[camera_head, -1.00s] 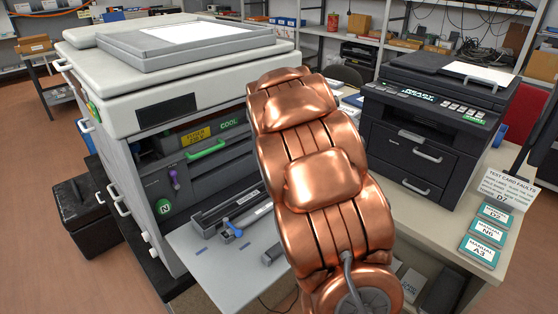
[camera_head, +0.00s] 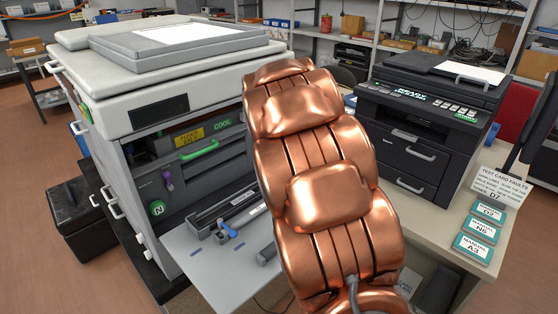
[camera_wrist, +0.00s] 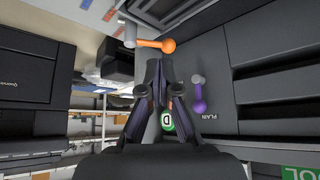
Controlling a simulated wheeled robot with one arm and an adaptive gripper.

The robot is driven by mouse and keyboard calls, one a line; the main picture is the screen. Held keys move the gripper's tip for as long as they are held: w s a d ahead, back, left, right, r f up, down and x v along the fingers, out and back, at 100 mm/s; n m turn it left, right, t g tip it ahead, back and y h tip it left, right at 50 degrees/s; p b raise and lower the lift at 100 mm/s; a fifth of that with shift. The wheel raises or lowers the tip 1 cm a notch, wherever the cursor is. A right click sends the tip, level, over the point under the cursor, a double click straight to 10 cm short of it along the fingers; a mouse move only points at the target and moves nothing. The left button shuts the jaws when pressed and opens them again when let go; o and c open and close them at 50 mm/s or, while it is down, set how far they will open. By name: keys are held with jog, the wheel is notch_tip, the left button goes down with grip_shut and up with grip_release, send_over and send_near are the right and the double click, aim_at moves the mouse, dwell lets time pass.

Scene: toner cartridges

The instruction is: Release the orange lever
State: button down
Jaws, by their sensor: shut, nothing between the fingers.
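The orange lever (camera_wrist: 155,44) shows in the wrist view, a rod with a ball end, beside the dark front panel of a machine. My gripper (camera_wrist: 154,64) is shut and empty. Its fingertips sit just below the lever in that picture; I cannot tell whether they touch it. In the head view the orange lever and my gripper are hidden behind my copper arm.
The large grey copier (camera_head: 160,110) has its front open, with a green handle (camera_head: 199,150). A grey shelf (camera_head: 215,275) in front carries a dark cartridge (camera_head: 229,214) with a blue part. A black printer (camera_head: 425,115) stands on the right table. A round green label (camera_wrist: 167,121) lies behind my fingers.

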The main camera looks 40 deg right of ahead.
jog(key=b+v, duration=0.2)
jog(key=v, duration=0.8)
jog(key=shift+a, duration=0.15)
jog(key=shift+a, duration=0.1)
